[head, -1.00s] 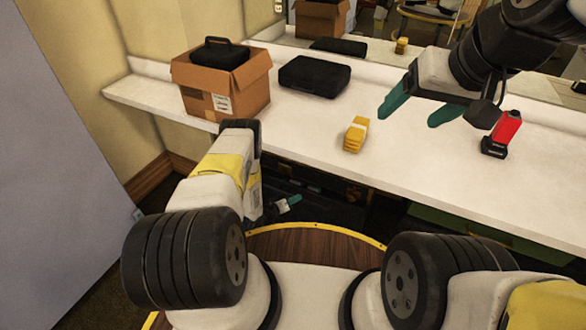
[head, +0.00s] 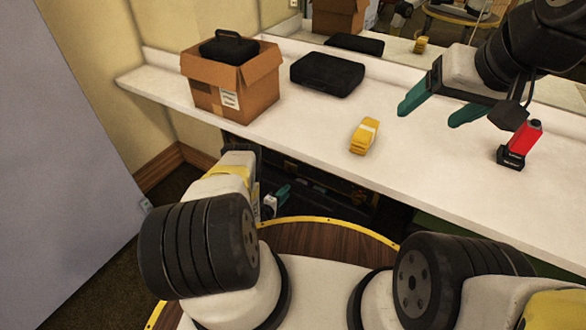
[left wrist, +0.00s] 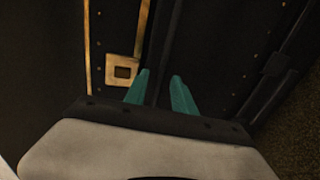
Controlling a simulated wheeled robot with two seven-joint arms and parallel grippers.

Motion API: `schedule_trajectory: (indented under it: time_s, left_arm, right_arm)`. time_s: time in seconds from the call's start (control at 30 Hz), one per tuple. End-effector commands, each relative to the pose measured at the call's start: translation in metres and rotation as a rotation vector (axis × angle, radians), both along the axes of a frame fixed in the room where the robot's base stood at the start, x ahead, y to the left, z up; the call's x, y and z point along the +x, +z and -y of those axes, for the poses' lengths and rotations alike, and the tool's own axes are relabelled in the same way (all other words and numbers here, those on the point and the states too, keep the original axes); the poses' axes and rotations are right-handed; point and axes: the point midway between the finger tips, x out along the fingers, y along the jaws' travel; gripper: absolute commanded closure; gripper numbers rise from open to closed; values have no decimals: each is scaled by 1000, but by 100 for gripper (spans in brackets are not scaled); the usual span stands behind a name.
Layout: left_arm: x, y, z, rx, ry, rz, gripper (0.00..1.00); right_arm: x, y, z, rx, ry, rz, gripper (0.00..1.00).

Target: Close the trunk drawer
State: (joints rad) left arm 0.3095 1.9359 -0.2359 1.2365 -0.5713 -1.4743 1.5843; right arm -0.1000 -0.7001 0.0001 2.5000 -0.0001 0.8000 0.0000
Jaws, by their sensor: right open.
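The black trunk (left wrist: 205,40) fills most of the left wrist view, with brass-coloured edging, rivets and a square brass fitting (left wrist: 122,71). In the head view, dark shapes lie in shadow under the counter, and I cannot make out how far the drawer stands out. My left gripper (left wrist: 160,82) has its two teal fingers apart with nothing seen between them, in front of the dark trunk surface. In the head view my left gripper (head: 277,200) is low beneath the counter edge, partly hidden by my arm. My right gripper (head: 426,116) is open and empty above the counter.
The white counter (head: 300,125) overhangs the dark space. On it are a cardboard box (head: 235,95) holding a black case, a flat black case (head: 327,74), a yellow stack (head: 364,136) and a red-and-black tool (head: 520,144). A grey panel (head: 60,190) stands at left.

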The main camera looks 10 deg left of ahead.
Motion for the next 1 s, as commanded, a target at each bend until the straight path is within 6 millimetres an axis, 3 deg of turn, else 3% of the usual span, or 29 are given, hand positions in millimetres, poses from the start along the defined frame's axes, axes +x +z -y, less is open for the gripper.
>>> schedule_trajectory:
  time_s: [0.33,0.37,0.5,0.53,1.0]
  left_arm:
    - [6,-2,3,0,0,-1,69]
    - [6,-2,3,0,0,-1,71]
    - [6,-2,3,1,0,-1,98]
    - [6,-2,3,1,0,-1,100]
    - [6,-2,2,1,0,-1,100]
  right_arm:
    - [0,0,0,0,0,0,26]
    - [0,0,0,0,0,0,26]
    - [0,0,0,0,0,0,26]
    - [0,0,0,0,0,0,26]
    - [0,0,0,0,0,0,26]
